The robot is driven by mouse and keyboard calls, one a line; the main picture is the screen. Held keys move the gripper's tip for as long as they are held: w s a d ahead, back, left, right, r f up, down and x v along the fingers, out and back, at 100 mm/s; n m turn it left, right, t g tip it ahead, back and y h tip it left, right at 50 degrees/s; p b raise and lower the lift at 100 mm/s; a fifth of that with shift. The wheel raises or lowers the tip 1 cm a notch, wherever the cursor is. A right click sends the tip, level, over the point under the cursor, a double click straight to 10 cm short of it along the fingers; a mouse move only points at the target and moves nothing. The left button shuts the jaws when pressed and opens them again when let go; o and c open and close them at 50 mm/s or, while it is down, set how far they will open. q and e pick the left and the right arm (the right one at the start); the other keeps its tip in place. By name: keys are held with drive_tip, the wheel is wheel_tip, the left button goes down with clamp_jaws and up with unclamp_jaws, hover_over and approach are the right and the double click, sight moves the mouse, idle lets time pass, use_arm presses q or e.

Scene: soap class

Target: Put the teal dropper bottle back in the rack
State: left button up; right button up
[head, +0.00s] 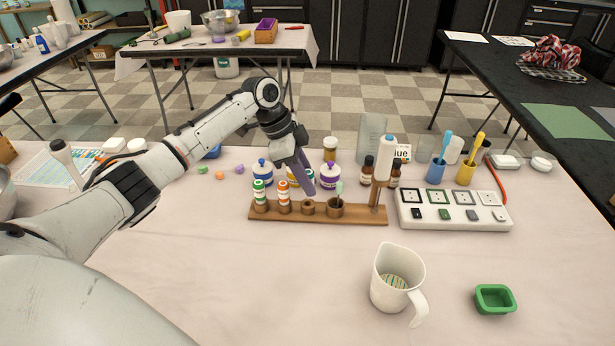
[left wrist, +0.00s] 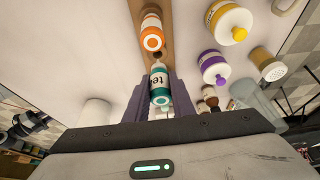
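The teal dropper bottle (left wrist: 159,84) shows in the left wrist view between the fingers of my left gripper (left wrist: 160,102), which is shut on it. In the head view my left gripper (head: 305,182) points down just above and behind the wooden rack (head: 350,216) and hides most of the bottle. The rack holds a green-labelled bottle (head: 259,192) and an orange-labelled bottle (head: 284,194) at its left. The third holder (head: 308,208) looks empty. A pale green dropper (head: 339,189) stands in the fourth holder. My right gripper is out of view.
Blue-lidded (head: 262,167) and purple-lidded (head: 330,174) jars stand behind the rack. Brown bottles (head: 367,170) and a white panel (head: 455,211) are to the right.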

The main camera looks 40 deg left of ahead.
sight(310, 171)
use_arm(q)
drive_tip(key=shift+f+b, duration=0.5)
drive_tip(key=shift+f, duration=1.3)
drive_tip(key=o, duration=1.1)
drive_tip(key=shift+c, duration=0.2)
wheel_tip(310, 171, up, 6)
drive_tip(key=p, duration=0.5)
drive_tip(key=shift+p, duration=0.4)
drive_tip(key=shift+a+r+p, duration=0.1)
drive_tip(key=shift+r+p, duration=0.2)
drive_tip(key=shift+r, duration=0.7)
